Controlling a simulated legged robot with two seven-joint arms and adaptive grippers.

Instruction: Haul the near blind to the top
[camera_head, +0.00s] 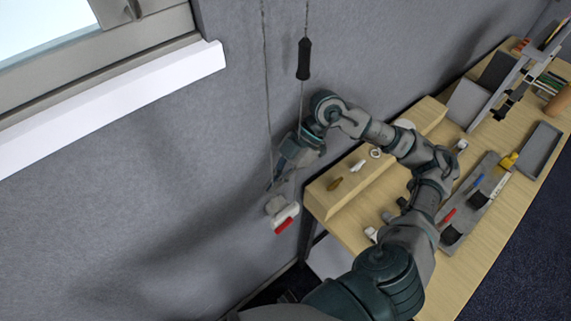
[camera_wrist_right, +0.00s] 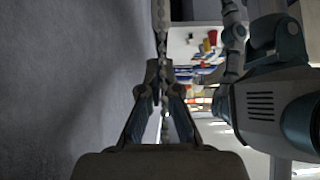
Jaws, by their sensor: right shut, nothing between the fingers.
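The near blind's cloth is not in view; only the window's lower corner (camera_head: 95,45) shows at the upper left. Two cords hang down the grey wall: a left cord (camera_head: 265,75) and a right cord with a black grip (camera_head: 304,60). They run down towards a white and red piece (camera_head: 284,214) low on the wall. My right gripper (camera_head: 274,184) is beside the lower cords, just above that piece. In the wrist view its fingers (camera_wrist_right: 159,84) are shut and a beaded cord (camera_wrist_right: 162,35) passes at the fingertips, apparently not held. My left gripper is not in view.
A white sill (camera_head: 130,85) juts out below the window. A wooden table (camera_head: 475,235) stands along the wall at the right, with a raised wooden block (camera_head: 330,205), a grey tray (camera_head: 541,148) and several small items. My right arm reaches over it. The wall left of the cords is clear.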

